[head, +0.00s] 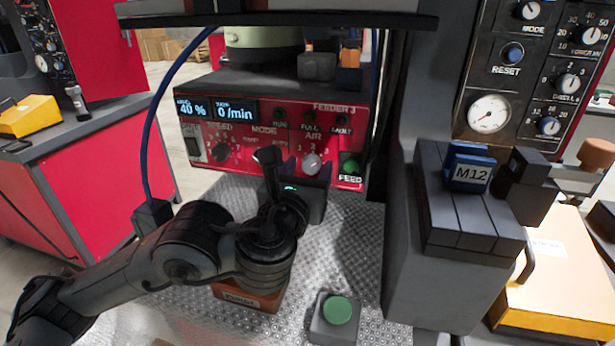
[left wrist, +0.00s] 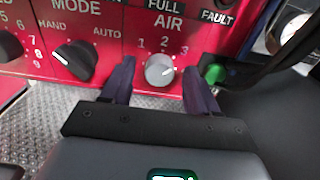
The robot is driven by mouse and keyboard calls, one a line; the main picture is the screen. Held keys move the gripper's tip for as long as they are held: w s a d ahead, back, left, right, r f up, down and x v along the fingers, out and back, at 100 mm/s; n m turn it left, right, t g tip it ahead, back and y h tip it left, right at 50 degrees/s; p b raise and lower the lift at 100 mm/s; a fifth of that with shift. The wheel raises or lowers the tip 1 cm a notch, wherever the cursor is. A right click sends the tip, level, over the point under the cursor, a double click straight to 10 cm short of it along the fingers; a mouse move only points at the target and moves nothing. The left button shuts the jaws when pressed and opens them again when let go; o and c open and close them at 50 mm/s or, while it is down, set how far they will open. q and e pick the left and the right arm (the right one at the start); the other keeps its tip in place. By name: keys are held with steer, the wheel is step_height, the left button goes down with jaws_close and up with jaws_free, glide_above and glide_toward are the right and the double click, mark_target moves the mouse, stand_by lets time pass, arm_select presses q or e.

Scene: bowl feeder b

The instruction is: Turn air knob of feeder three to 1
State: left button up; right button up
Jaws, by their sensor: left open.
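The red panel of feeder three (head: 262,112) carries the AIR knob (head: 312,164), a small light-grey knob with marks 1, 2 and 3 above it. In the left wrist view, the AIR knob (left wrist: 160,70) has a white line that appears to point right, toward the 3 side. My left gripper (head: 296,172) is open in front of the panel. In the left wrist view, the fingers of my left gripper (left wrist: 159,85) stand on either side of the knob with gaps; contact is not visible. My right gripper is not in view.
The MODE knob (left wrist: 75,61) is left of the fingers. The green FEED button (left wrist: 214,73) is close to the right finger. A blue cable (head: 150,130) hangs left of the panel. A green-topped button box (head: 335,318) stands on the textured plate. An M12 block (head: 470,172) is at right.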

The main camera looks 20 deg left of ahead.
arm_select(q)
steer(key=shift+w, duration=0.1)
steer(key=c, duration=1)
steer(key=shift+c, duration=0.2)
